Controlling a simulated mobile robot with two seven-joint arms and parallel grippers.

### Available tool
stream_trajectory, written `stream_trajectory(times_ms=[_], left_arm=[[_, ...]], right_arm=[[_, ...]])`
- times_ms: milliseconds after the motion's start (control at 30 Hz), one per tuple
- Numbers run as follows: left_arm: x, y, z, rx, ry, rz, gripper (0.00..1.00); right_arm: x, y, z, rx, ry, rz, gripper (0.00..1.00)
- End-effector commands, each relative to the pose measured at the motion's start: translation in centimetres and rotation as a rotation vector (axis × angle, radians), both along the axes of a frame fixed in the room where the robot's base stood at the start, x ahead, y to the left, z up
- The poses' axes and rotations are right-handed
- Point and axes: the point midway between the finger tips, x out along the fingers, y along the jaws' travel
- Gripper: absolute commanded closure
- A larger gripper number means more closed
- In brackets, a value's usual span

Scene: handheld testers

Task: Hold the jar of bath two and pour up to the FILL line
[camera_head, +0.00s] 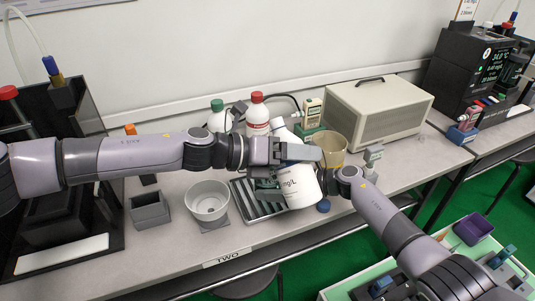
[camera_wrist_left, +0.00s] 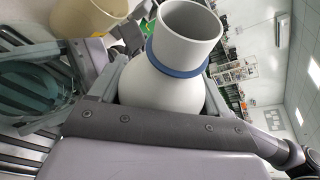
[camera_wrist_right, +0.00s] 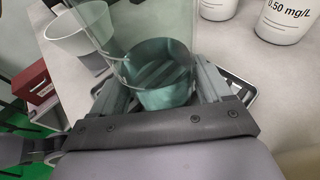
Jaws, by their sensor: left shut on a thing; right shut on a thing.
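My left gripper (camera_head: 290,151) is shut on a white bottle (camera_head: 296,186) with "mg/L" print and holds it tilted above the ribbed tray. In the left wrist view the bottle's open mouth and blue neck ring (camera_wrist_left: 180,55) show. My right gripper (camera_wrist_right: 160,88) is shut on a clear greenish glass jar (camera_wrist_right: 155,70), which also shows in the left wrist view (camera_wrist_left: 32,92). I see no stream and cannot make out a FILL line or liquid level.
The ribbed tray (camera_head: 247,214) lies at the bench front, near the "TWO" label (camera_head: 227,258). A blue cap (camera_head: 323,206) lies right of it. A beige beaker (camera_head: 331,145), red-capped bottle (camera_head: 257,112) and green-capped bottle (camera_head: 217,118) stand behind; a white bowl (camera_head: 207,200) is left.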

Motion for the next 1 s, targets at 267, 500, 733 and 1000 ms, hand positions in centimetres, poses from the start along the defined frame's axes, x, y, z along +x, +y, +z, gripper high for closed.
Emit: stream_trajectory(times_ms=[267,500,733,1000], left_arm=[[0.03,-0.05,0.23,-0.002,-0.003,0.0,0.76],[-0.01,-0.07,0.13,-0.007,0.006,0.0,0.76],[-0.17,-0.16,-0.29,-0.024,0.036,-0.001,0.76],[-0.25,-0.22,-0.49,-0.039,0.059,0.0,0.76]], right_arm=[[-0.02,0.02,0.01,0.0,0.0,0.0,0.4],[-0.02,0.02,0.01,0.0,0.0,0.0,0.4],[-0.02,0.02,0.01,0.0,0.0,0.0,0.4],[-0.01,0.02,0.02,0.0,0.0,0.0,0.4]])
